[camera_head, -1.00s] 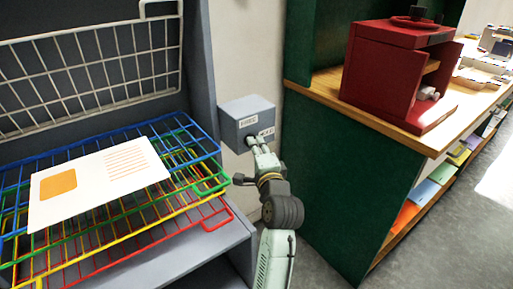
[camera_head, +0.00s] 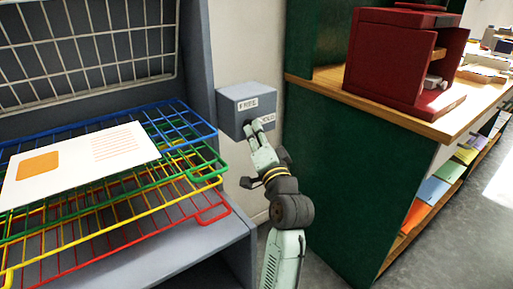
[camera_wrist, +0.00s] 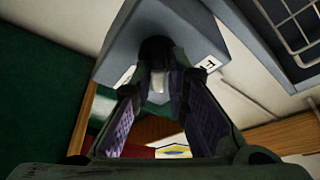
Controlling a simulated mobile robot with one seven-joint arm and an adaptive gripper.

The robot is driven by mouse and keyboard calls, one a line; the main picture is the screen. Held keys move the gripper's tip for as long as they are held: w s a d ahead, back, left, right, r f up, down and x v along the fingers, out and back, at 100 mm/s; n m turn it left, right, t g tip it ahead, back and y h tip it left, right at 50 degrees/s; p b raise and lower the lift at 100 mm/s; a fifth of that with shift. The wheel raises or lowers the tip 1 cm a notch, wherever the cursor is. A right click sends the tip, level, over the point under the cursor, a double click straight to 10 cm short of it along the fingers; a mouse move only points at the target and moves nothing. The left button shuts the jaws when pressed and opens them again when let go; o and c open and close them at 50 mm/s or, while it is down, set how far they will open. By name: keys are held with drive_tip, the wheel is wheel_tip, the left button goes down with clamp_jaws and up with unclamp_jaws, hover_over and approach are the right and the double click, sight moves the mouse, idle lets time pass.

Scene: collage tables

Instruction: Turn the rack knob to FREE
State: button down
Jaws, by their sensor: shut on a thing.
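The knob's grey-blue box (camera_head: 236,105) is mounted on the side of the drying rack frame. The dark knob (camera_wrist: 157,50) shows in the wrist view between the finger pads. My gripper (camera_head: 257,127) is at the front of the box, shut on the knob. In the head view the fingers hide most of the knob, so its exact pointing is unclear.
Coloured wire shelves (camera_head: 195,160) in blue, green, yellow and red stick out at the left, with a printed sheet (camera_head: 75,165) on top. A dark green cabinet (camera_head: 330,175) stands close on the right, bearing a red press (camera_head: 400,60).

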drive_tip(key=n+y+b, duration=0.2)
drive_tip(key=n+b, duration=0.2)
drive_tip(key=b, duration=0.1)
drive_tip(key=n+y+b, duration=0.2)
drive_tip(key=n+b, duration=0.3)
drive_tip(key=b, duration=0.1)
drive_tip(key=n+g+y+b, duration=0.1)
drive_tip(key=n+y+b, duration=0.1)
drive_tip(key=n+b, duration=0.3)
drive_tip(key=shift+w+d+f+y, duration=0.15)
drive_tip(key=shift+w+d+y, duration=0.15)
drive_tip(key=shift+w+d, duration=0.1)
drive_tip(key=shift+n+b, duration=0.35)
drive_tip(key=shift+n, duration=0.05)
drive_tip(key=c, duration=1.6)
unclamp_jaws()
drive_tip(key=shift+a, duration=0.2)
drive_tip(key=shift+c, duration=0.2)
drive_tip(key=shift+s, duration=0.1)
